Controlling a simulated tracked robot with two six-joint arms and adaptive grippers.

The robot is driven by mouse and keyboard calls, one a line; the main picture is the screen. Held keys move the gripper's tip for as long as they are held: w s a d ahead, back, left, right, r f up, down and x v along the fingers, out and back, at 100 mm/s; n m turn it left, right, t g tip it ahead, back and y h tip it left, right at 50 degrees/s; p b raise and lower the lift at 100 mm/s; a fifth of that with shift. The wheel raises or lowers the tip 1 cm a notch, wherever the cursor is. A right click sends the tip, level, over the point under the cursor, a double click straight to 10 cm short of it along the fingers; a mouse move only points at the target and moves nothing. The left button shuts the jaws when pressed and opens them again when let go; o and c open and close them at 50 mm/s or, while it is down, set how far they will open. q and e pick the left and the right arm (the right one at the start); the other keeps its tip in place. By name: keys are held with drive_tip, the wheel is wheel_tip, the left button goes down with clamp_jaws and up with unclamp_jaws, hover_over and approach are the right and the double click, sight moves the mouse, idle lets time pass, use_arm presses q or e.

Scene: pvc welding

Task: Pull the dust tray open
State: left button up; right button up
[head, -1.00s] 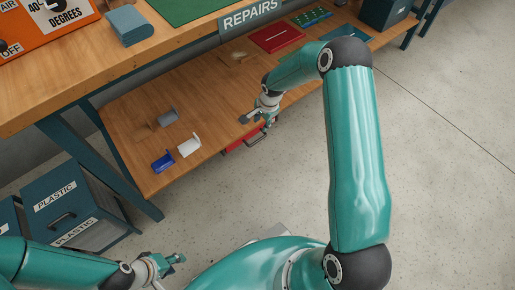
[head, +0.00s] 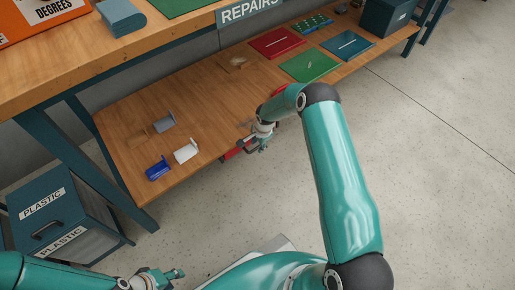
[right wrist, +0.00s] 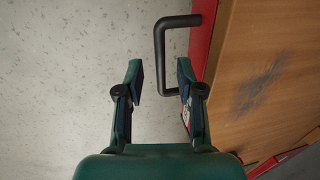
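The dust tray (head: 235,151) is a red tray under the front edge of the lower shelf, mostly hidden; its red front also shows in the right wrist view (right wrist: 203,38). Its black U-shaped handle (right wrist: 160,50) sticks out from the front. My right gripper (right wrist: 160,78) is open, with the lower part of the handle between its fingertips and a gap visible on both sides. In the head view my right gripper (head: 262,143) is at the shelf edge beside the tray. My left gripper (head: 168,277) is low at the bottom left, away from the tray; its opening is unclear.
The wooden shelf (head: 200,100) holds a blue holder (head: 157,170), a white holder (head: 186,152), a grey holder (head: 162,122) and coloured mats such as the green one (head: 309,66). A plastic bin (head: 55,215) stands at left. Floor (head: 440,160) in front is clear.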

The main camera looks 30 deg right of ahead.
drive_tip(key=shift+w+f, duration=0.15)
drive_tip(key=shift+f, duration=0.6)
clamp_jaws()
